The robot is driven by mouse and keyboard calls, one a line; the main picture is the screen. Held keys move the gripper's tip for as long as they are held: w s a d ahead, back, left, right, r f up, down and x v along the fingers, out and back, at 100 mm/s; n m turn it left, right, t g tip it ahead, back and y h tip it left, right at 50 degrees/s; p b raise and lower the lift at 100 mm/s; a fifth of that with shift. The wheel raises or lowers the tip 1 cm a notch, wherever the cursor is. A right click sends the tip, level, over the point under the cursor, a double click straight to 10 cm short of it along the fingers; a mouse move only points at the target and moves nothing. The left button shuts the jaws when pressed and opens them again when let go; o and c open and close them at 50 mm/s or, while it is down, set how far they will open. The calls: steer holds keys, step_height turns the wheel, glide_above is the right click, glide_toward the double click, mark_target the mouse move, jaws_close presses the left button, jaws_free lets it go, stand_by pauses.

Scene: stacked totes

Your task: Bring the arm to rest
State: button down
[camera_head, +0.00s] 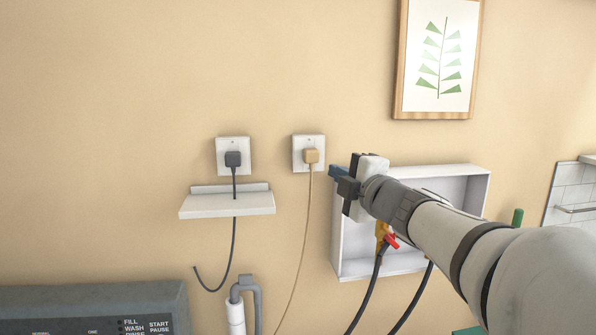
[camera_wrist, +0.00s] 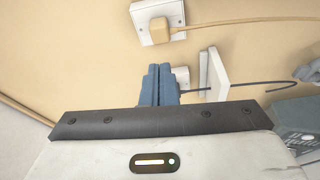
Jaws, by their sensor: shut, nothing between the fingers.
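My gripper (camera_head: 337,173) is at the end of my arm, which reaches in from the right in the head view. It is in front of the wall and overlaps the left side of a white wall box in the picture. In the wrist view the two blue-grey fingers (camera_wrist: 159,84) are pressed together with nothing between them. The fingers partly hide a white outlet plate behind them in that view. My arm hides part of the white box.
A tan plug (camera_head: 311,156) and a dark plug (camera_head: 233,159) sit in wall outlets. A small white shelf (camera_head: 227,205) is below the dark plug. The white box (camera_head: 338,245) has valves and hoses. A washer panel (camera_head: 90,310) is lower left. A framed picture (camera_head: 400,60) hangs above.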

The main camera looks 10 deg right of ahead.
steer(key=s+d+f+m+g+h, duration=0.3)
steer(key=s+f+m+h, duration=0.1)
steer(key=f+m, duration=0.3)
steer(key=s+d+f+m+g+h, duration=0.2)
steer(key=s+f+m+g+h, duration=0.15)
steer(key=f+m, duration=0.4)
steer(key=s+a+f+m+g+y, duration=0.1)
steer(key=s+a+f+m+g, duration=0.1)
steer(key=s+f, duration=0.5)
steer(key=s+a+f+m+g+y, duration=0.1)
steer(key=s+a+f+m+g, duration=0.2)
steer(key=s, duration=0.6)
step_height(320, 180, down, 4)
steer(key=a+g, duration=0.2)
steer(key=g, duration=0.1)
steer(key=shift+s+a+r+m, duration=0.15)
steer(key=shift+s+m, duration=0.1)
steer(key=shift+m, duration=0.1)
